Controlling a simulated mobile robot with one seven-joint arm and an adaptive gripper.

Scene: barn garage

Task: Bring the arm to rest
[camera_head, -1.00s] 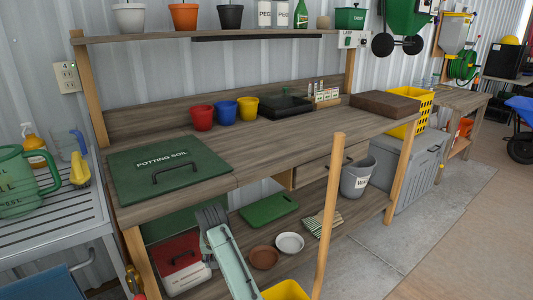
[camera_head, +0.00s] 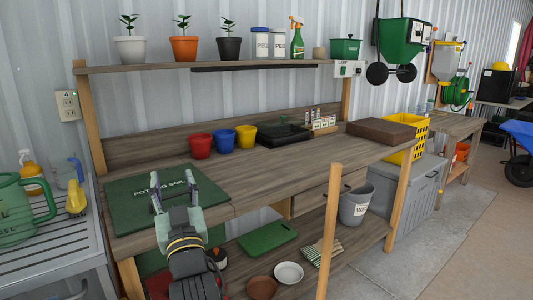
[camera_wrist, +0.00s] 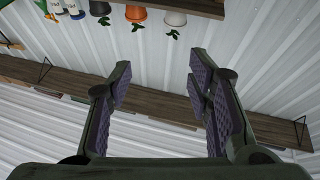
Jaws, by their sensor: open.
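In the wrist view, my gripper (camera_wrist: 160,78) also shows both fingers spread and empty, with the corrugated wall behind. My gripper and arm hide part of the lid, its handle and some of the lower shelf.
The bench top (camera_head: 300,165) holds red (camera_head: 200,146), blue (camera_head: 224,142) and yellow (camera_head: 246,138) pots, a black tray and a brown block (camera_head: 381,131). A wooden post (camera_head: 330,230) stands right of my arm. A slatted side table (camera_head: 50,235) is at left.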

